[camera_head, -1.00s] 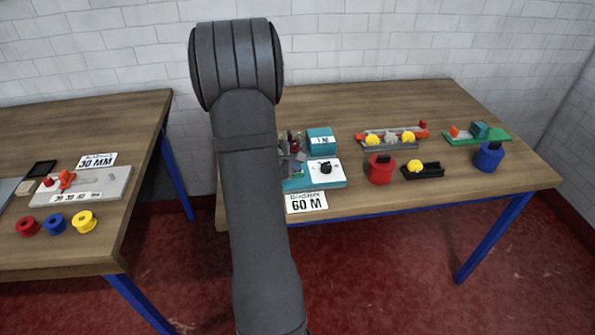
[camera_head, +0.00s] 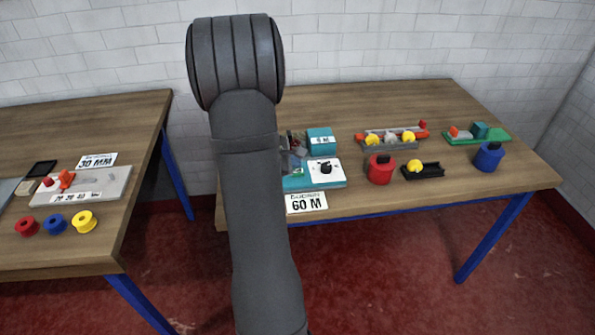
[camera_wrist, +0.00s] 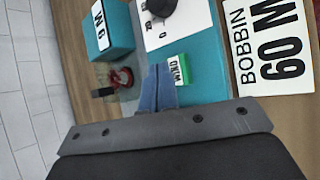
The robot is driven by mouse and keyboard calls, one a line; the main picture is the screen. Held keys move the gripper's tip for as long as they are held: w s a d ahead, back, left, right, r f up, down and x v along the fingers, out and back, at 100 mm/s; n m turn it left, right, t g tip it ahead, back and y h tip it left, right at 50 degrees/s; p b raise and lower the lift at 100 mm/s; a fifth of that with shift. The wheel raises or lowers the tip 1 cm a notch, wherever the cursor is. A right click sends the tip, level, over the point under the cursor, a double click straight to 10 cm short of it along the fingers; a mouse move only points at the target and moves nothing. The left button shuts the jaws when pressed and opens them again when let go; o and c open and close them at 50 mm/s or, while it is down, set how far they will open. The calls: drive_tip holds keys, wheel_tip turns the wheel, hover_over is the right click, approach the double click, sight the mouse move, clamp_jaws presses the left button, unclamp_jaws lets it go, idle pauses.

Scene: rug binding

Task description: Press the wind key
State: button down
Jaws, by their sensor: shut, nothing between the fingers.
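The wind key (camera_wrist: 178,68) is a small green block with a white face marked WIND, on the teal winding machine (camera_wrist: 205,75) in the wrist view. My gripper (camera_wrist: 158,72) shows there as two blue-grey fingers, closed together and empty. The fingertips are right beside the key, at its left edge in the picture; I cannot tell whether they touch it. In the head view the machine (camera_head: 300,183) is partly behind my arm, which hides the key and my gripper. A teal box (camera_wrist: 103,28) with a small white display stands behind.
A white plate with a black knob (camera_head: 326,167) is on the machine. A card reading BOBBIN 60 M (camera_head: 306,203) lies in front. To the right are a red canister (camera_head: 380,170), a blue canister (camera_head: 488,156) and a yellow-topped black holder (camera_head: 423,170). Another table stands left.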

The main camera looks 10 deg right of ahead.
sight(295, 172)
drive_tip(key=shift+r, duration=2.5)
wheel_tip(295, 172, up, 4)
drive_tip(key=shift+f, duration=0.1)
